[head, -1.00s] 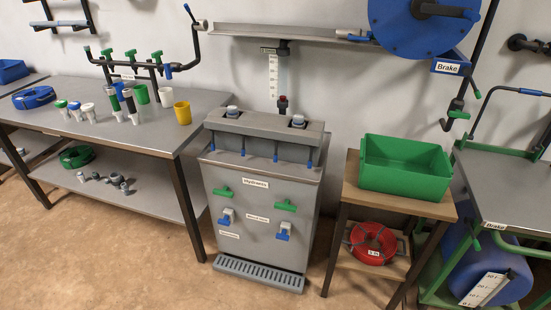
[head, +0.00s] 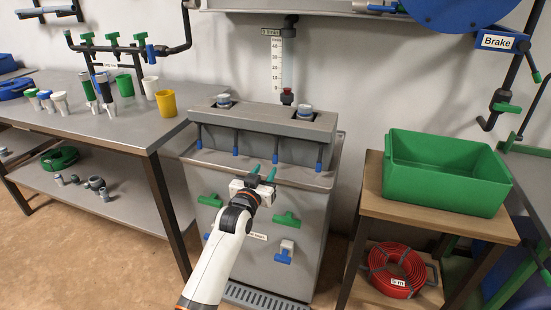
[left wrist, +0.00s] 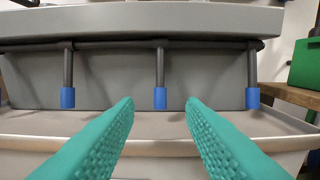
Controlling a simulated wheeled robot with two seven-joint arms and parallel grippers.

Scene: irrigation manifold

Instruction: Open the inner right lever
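Several thin dark levers with blue tips hang in a row from the front of the grey manifold (head: 262,124). The inner right lever (head: 278,152) is third from the left and hangs straight down. In the left wrist view the inner right lever (left wrist: 160,78) is centred ahead, between the lines of the fingers, with the outer right lever (left wrist: 253,78) and inner left lever (left wrist: 67,78) on either side. My left gripper (head: 263,173) has green fingers spread apart with nothing between them. It is in front of and a little below the inner right lever, apart from it. My right gripper is not in view.
The cabinet front below carries green handles (head: 286,219) and blue taps (head: 284,256). A green bin (head: 445,185) stands on a wooden stand at right, above a red hose coil (head: 397,270). A metal table with cups (head: 166,104) stands at left.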

